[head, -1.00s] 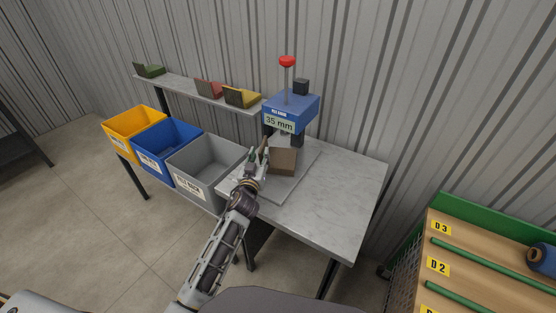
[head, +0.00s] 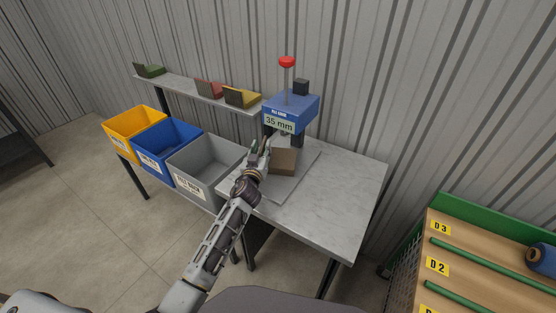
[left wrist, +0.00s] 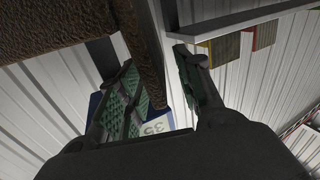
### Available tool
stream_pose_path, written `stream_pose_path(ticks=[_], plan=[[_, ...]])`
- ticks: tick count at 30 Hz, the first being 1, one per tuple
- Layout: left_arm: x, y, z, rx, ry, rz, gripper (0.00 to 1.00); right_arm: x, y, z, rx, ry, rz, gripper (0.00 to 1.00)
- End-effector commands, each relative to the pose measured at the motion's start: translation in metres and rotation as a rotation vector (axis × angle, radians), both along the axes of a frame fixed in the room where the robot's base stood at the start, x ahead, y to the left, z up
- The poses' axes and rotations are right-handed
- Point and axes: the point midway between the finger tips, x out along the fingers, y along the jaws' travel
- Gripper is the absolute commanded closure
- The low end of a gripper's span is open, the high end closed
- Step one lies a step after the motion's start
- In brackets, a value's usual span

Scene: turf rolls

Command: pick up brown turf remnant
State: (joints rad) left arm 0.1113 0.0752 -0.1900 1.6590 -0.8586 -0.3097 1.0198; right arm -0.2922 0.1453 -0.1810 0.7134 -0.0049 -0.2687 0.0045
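The brown turf remnant (head: 284,161) is a block standing on the grey plate of the blue pile gauge (head: 291,111), which reads 35 mm. My left gripper (head: 262,147) is at the block's left side in the head view. In the left wrist view its fingers (left wrist: 155,58) are spread. A rough brown strip (left wrist: 146,45) runs into the gap, close to the left finger and apart from the right one. A wider brown face (left wrist: 45,25) fills the upper left there. I cannot tell whether both belong to the same piece. My right gripper is not in view.
Grey (head: 206,163), blue (head: 167,146) and yellow (head: 136,126) bins stand left of the marble-topped table (head: 340,185). A shelf (head: 185,86) behind holds small samples. The table's right side is clear. A labelled rack (head: 480,260) stands at right.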

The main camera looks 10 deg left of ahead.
Motion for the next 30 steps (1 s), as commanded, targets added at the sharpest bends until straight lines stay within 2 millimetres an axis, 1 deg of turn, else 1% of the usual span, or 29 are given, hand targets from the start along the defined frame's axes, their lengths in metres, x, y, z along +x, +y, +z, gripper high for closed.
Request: stream_pose_path(ticks=[6, 12, 20, 28, 30], plan=[[0.0082, 0.0003, 0.0003, 0.001, 0.0, 0.0, 0.64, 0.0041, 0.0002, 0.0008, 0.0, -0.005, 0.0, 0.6], [0.0083, 0.0003, 0.0, 0.001, 0.0, 0.0, 0.64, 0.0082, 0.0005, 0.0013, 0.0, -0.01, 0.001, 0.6], [0.0082, 0.0003, -0.0001, 0.001, 0.0, 0.0, 0.64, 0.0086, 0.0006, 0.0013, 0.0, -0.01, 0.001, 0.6], [0.0081, 0.0004, -0.0001, 0.001, 0.0, 0.0, 0.99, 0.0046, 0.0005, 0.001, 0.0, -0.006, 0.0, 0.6], [0.0081, 0.0003, -0.0001, 0.001, 0.0, 0.0, 1.0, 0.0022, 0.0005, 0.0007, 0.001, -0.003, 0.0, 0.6]])
